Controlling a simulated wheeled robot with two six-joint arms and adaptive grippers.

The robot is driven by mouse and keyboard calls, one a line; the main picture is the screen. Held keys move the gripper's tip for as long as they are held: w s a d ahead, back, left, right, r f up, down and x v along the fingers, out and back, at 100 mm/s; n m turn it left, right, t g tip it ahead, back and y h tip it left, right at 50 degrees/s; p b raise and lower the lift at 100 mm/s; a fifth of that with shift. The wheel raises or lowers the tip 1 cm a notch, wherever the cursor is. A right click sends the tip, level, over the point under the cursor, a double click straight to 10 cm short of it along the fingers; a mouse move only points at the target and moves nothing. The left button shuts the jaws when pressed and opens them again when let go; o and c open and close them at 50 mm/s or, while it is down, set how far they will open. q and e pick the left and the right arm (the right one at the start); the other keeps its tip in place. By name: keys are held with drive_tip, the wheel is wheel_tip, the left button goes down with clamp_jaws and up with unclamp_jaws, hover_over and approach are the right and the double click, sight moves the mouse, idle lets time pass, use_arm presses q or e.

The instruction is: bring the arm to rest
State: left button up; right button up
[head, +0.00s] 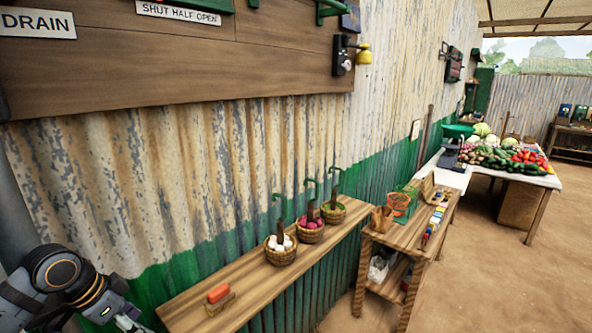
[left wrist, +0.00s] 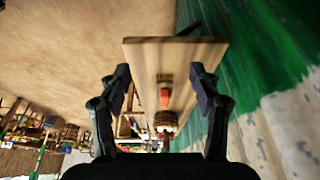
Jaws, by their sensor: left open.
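My left arm (head: 62,280) comes in at the lower left of the head view, in front of the corrugated wall; its fingers are cut off there by the bottom edge. In the left wrist view my left gripper (left wrist: 160,76) is open, with its two fingers wide apart and nothing held between them. Beyond the fingers is the wooden wall shelf (left wrist: 145,62), also in the head view (head: 188,312). On it lies a red-orange block (head: 218,293) beside a small brown wooden piece (head: 220,306). My right gripper is not in view.
Three small baskets stand along the shelf: one with white items (head: 280,256), one with magenta (head: 309,232), one with green (head: 333,212). A wooden stand (head: 405,235) and a produce table (head: 543,178) lie beyond. A wooden board (head: 190,60) hangs above. Sandy floor at right is clear.

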use_arm(q)
drive_tip(key=s+d+f+n+y, duration=0.1)
drive_tip(key=s+d+f+n, duration=0.1)
drive_tip(key=s+d+f, duration=0.5)
drive_tip(key=s+d+f+n+y, duration=0.1)
drive_tip(key=s+d+f+n, duration=0.2)
drive_tip(key=f, duration=0.6)
drive_tip(key=s+f+n+y, duration=0.1)
drive_tip(key=s+n+y, duration=0.1)
drive_tip(key=s, duration=0.4)
wheel_tip(320, 180, down, 24)
drive_tip(key=s+a+g, duration=0.1)
drive_tip(key=a, duration=0.1)
drive_tip(key=s+a+f+g, duration=0.1)
drive_tip(key=s+f, duration=1.8)
drive_tip(key=s, duration=0.1)
drive_tip(key=shift+a+n, duration=0.2)
drive_tip(key=shift+n, duration=0.2)
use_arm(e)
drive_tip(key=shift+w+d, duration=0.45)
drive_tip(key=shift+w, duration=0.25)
